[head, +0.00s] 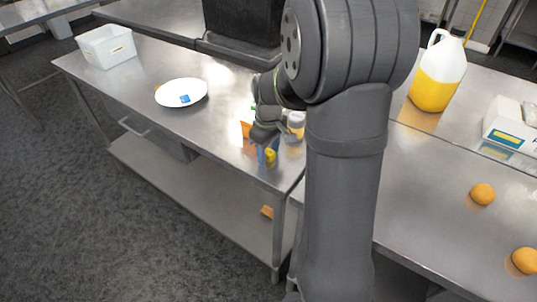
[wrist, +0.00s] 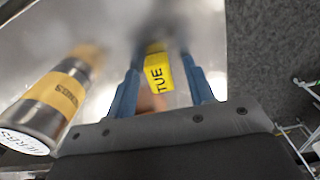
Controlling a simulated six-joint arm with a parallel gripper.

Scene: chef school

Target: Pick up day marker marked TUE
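The yellow day marker marked TUE (wrist: 158,72) shows in the wrist view between the blue fingers of my gripper (wrist: 162,68), with a visible gap on each side. My gripper is open. In the head view, my gripper (head: 267,153) is low over the near corner of the steel table, and a small yellow piece (head: 271,158), seemingly the same marker, shows at its fingers. The far fingertips are blurred in the wrist view, so I cannot tell whether they touch the table.
A metal shaker with a tan label (wrist: 55,98) stands close left in the wrist view. In the head view are an orange item (head: 246,130), a white plate (head: 168,95) with a blue piece (head: 185,99), a white bin (head: 106,47) and a yellow-filled jug (head: 437,80).

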